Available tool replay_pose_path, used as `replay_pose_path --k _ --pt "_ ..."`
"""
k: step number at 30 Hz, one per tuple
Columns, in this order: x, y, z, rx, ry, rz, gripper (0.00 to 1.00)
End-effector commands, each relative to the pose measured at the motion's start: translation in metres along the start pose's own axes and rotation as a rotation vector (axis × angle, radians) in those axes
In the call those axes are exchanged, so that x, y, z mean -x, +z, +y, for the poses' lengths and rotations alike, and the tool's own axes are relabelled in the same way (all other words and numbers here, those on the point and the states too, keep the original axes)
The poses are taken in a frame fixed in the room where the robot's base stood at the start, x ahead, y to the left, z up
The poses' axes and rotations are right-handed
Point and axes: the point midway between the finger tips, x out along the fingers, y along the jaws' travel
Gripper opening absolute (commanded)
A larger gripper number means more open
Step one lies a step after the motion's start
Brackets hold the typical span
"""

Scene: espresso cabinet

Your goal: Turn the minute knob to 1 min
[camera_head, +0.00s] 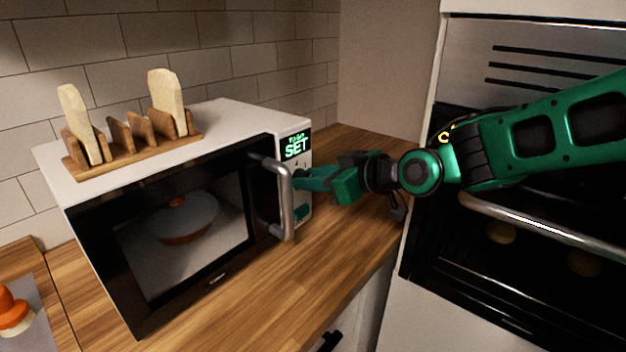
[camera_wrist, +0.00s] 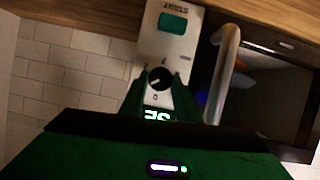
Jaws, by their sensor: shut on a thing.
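The microwave (camera_head: 170,190) stands on the wooden counter with its door shut. The black minute knob (camera_wrist: 159,79) is on its white control panel (camera_wrist: 168,48), which appears upside down in the wrist view. A short white mark shows on the knob, and small dial marks surround it, too small to read surely. My gripper (camera_head: 303,180) reaches the panel from the right, just past the door handle (camera_head: 286,195). In the wrist view my gripper (camera_wrist: 159,88) has its green fingers on both sides of the knob, shut on it.
The lit display (camera_head: 297,146) reads SET under a smaller line. A green button (camera_wrist: 173,23) is on the panel. A wooden rack (camera_head: 130,148) with two bread slices stands on the microwave. A pan (camera_head: 183,220) is inside. An oven (camera_head: 520,230) stands at the right.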

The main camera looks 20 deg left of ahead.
Motion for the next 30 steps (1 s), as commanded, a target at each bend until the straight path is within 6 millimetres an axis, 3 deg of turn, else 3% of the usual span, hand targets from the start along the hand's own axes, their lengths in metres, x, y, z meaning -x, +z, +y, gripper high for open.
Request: replay_pose_path --k 10,26,27,29,30 --pt "0.0009 -0.0027 0.0067 -0.125 -0.043 0.007 0.07" --pt "0.0009 -0.0038 0.0082 -0.145 -0.049 0.01 0.07" --pt "0.0009 -0.0038 0.0084 -0.145 -0.049 0.01 0.34" --pt "0.0009 -0.0036 0.0082 -0.145 -0.049 0.009 0.48" --pt "0.0008 -0.0032 0.0076 -0.145 -0.05 0.008 0.48"
